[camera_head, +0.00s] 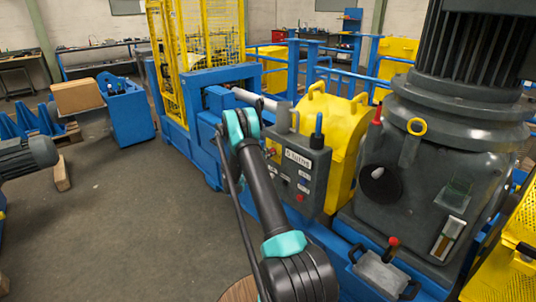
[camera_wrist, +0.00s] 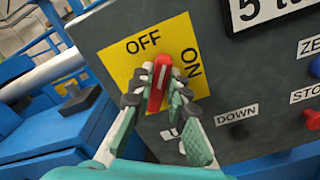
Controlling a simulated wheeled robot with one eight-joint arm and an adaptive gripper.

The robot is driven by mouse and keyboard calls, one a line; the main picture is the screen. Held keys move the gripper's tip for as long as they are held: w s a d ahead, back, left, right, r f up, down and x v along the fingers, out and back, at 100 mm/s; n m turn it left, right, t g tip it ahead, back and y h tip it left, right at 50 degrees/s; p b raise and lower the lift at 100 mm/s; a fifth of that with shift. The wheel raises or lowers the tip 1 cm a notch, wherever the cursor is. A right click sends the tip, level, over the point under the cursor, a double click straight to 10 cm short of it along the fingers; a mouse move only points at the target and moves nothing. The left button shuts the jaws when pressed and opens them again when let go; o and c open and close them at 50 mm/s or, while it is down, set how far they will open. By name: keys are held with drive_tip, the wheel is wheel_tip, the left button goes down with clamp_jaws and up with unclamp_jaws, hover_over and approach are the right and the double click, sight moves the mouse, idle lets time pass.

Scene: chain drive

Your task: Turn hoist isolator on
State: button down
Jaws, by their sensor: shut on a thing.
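The hoist isolator is a red handle (camera_wrist: 156,88) on a yellow plate (camera_wrist: 120,62) marked OFF at the top and ON at the right, in the wrist view. The handle points up in the picture, between the two words. My gripper (camera_wrist: 162,76) is shut on the handle, one finger on each side. In the head view the plate (camera_head: 273,150) shows small on the left of a grey control box (camera_head: 318,165); my arm hides much of the gripper there.
Below the plate are a black DOWN button (camera_wrist: 239,131) and a red stop button (camera_wrist: 312,119). Open floor (camera_head: 130,225) lies to the left.

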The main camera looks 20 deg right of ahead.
drive_tip(key=m, duration=0.7)
drive_tip(key=f+m, duration=0.1)
drive_tip(key=m, duration=0.3)
drive_tip(key=shift+s, duration=0.3)
idle(0.4)
drive_tip(key=c, duration=1.5)
unclamp_jaws()
drive_tip(key=v, duration=1.2)
drive_tip(key=shift+r, duration=0.1)
